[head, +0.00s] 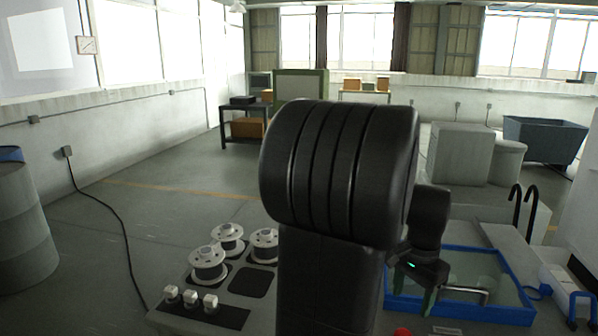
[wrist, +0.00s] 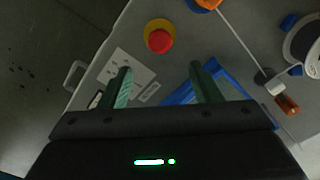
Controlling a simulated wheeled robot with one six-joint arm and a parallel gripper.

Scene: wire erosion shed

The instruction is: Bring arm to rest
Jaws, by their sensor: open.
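My gripper (head: 414,288) shows in the head view right of my black arm, which fills the middle of the picture. It hangs above the bench near the left side of the blue-framed tray (head: 515,313). In the wrist view its two green fingers stand apart with nothing between them, so my gripper (wrist: 160,82) is open and empty. My arm hides part of the bench.
Several wire spools (head: 208,264) and white cubes (head: 190,297) sit on the bench at left. Two black hooked rods (head: 529,205) rise behind the tray. A drum (head: 22,235) stands far left; a grey cabinet (head: 460,153) and blue bin (head: 545,139) stand behind. Floor at left is mostly clear, with a cable.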

